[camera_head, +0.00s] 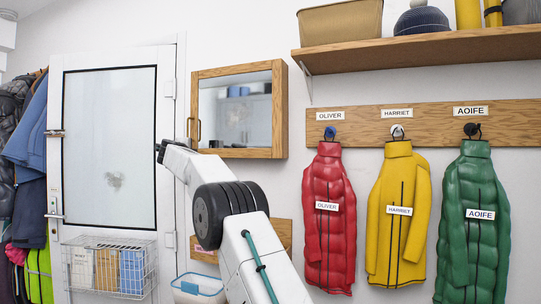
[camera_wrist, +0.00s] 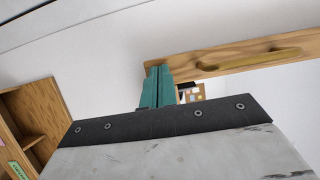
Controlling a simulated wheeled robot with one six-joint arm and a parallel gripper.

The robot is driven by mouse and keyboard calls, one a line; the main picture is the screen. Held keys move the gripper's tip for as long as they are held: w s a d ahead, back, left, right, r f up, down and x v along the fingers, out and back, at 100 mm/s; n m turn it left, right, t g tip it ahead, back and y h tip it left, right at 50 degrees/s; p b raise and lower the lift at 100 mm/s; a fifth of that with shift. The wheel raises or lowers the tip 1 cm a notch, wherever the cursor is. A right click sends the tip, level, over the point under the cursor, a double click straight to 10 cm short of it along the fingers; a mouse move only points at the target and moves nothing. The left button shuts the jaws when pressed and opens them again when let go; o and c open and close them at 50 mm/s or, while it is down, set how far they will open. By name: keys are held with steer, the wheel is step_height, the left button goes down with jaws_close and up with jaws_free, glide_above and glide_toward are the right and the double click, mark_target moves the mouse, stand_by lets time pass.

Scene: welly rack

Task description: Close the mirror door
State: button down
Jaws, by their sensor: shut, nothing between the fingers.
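The mirror door (camera_head: 235,108) has a pale wooden frame and a brass-coloured handle at its left. It belongs to a wooden wall cabinet and looks nearly flush with it; I cannot tell whether a gap remains. My gripper (camera_head: 161,151) is left of the cabinet's lower left corner, small and dark in the head view. In the wrist view its teal fingers (camera_wrist: 157,88) are together and empty. They overlap one end of a wooden frame bar (camera_wrist: 225,60) with a long brass-coloured handle, which looks like the door's. Touching or apart cannot be told.
Red (camera_head: 330,215), yellow (camera_head: 399,215) and green (camera_head: 472,220) coats hang at right beneath a shelf (camera_head: 430,47). A white door (camera_head: 110,150) with a wire basket (camera_head: 112,268) is at left. A wooden unit (camera_wrist: 35,120) shows at the wrist view's left.

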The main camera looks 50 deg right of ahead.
steer(key=shift+s+d, duration=0.2)
steer(key=shift+d, duration=0.4)
steer(key=shift+a, duration=0.1)
steer(key=s+a, duration=0.2)
steer(key=a, duration=0.5)
steer(key=s+a, duration=0.3)
steer(key=a, duration=0.4)
